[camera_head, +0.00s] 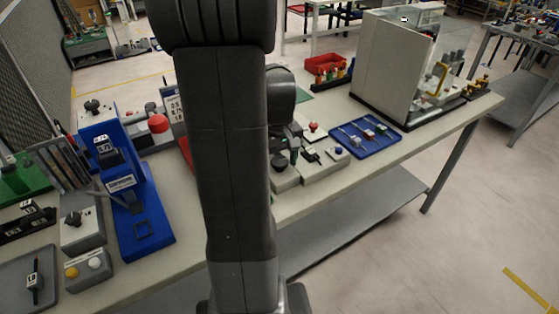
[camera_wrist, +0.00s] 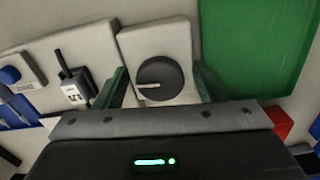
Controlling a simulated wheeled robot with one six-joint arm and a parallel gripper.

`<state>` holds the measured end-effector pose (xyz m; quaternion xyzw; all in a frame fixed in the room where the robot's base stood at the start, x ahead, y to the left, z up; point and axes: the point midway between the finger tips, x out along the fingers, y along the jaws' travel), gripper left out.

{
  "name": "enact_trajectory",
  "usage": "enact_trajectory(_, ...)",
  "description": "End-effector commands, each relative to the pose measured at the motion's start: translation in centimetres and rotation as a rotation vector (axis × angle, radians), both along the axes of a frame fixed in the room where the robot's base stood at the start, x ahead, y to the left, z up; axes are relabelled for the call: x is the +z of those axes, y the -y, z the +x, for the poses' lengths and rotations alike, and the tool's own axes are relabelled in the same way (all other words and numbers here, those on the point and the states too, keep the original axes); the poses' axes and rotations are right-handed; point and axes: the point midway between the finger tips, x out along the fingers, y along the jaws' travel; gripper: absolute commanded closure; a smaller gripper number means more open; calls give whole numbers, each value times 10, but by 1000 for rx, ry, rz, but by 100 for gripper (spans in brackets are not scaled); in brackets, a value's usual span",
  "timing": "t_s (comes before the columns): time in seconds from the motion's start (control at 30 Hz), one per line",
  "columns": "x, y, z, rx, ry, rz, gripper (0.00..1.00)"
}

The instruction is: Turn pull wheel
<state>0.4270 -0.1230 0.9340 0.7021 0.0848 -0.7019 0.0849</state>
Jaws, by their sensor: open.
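The wheel is a round dark knob (camera_wrist: 160,78) with a pale pointer mark, on a light grey box (camera_wrist: 153,40) in the wrist view. The pointer points left. My gripper (camera_wrist: 163,83) is open, with one dark green finger on each side of the knob. Gaps show between the fingers and the knob, and I cannot tell contact. In the head view my own arm covers much of the middle, so the gripper and knob there are only partly visible.
Beside the knob box is a box with a black toggle and tag (camera_wrist: 75,88). A green surface (camera_wrist: 255,45) lies at the right in the wrist view. A blue tray (camera_head: 366,137) and a tall grey cabinet (camera_head: 392,65) stand to the right on the bench, a blue stand (camera_head: 140,205) to the left.

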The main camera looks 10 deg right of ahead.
Motion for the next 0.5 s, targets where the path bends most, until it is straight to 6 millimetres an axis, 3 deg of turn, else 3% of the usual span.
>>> enact_trajectory(0.07,0,0,0,0,0,0,40)
enact_trajectory(0.27,0,0,0,0,0,0,79)
enact_trajectory(0.5,1,0,0,-61,0,0,80)
